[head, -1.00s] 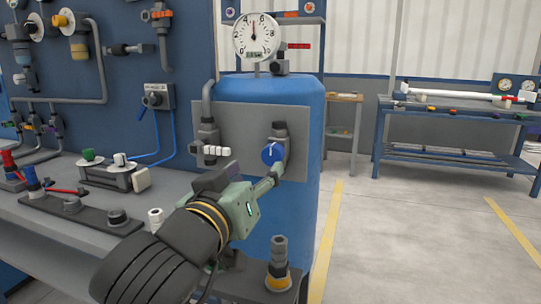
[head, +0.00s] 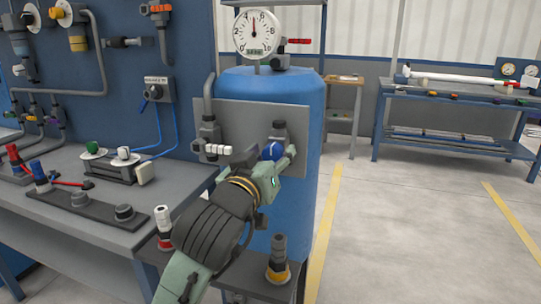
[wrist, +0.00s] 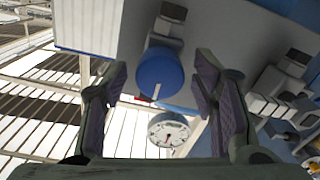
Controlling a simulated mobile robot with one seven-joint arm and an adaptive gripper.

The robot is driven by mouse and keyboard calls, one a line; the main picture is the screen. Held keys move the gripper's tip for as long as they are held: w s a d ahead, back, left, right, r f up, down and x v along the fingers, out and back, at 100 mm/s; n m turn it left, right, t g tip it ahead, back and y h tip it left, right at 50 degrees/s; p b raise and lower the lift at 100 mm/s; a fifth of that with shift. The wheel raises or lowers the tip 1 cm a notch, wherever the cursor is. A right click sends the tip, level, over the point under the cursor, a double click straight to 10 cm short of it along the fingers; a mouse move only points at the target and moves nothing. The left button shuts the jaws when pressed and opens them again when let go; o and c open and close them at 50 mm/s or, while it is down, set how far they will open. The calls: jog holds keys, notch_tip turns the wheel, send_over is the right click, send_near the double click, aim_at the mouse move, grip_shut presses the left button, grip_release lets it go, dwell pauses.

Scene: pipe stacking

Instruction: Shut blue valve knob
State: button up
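The blue valve knob (head: 273,151) sits on a grey plate (head: 235,132) fixed to the front of the blue tank (head: 268,90). In the wrist view the round blue knob (wrist: 160,74) has a white mark near its rim and lies between and beyond the fingertips. My gripper (head: 284,160) is at the knob in the head view, which partly hides the knob's lower side. In the wrist view my gripper (wrist: 161,85) is open, with a finger on each side of the knob and visible gaps. Contact with the knob cannot be seen.
A white-handled valve (head: 215,149) is left of the knob on the same plate. A round gauge (head: 256,34) stands on top of the tank. A workbench (head: 100,212) with fittings is at left. Upright fittings (head: 278,262) stand below my arm.

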jog(key=c, duration=1.1)
jog(key=shift+m, duration=0.3)
jog(key=m+b, duration=0.1)
jog(key=m, duration=0.3)
jog(key=m+b, duration=0.2)
jog(key=m, duration=0.2)
jog(key=shift+d+f+m, duration=0.1)
jog(key=shift+m, duration=0.3)
jog(key=m+b, duration=0.1)
jog(key=m, duration=0.3)
jog(key=shift+b, duration=0.35)
jog(key=shift+m+b, duration=0.65)
jog(key=shift+m, duration=1.55)
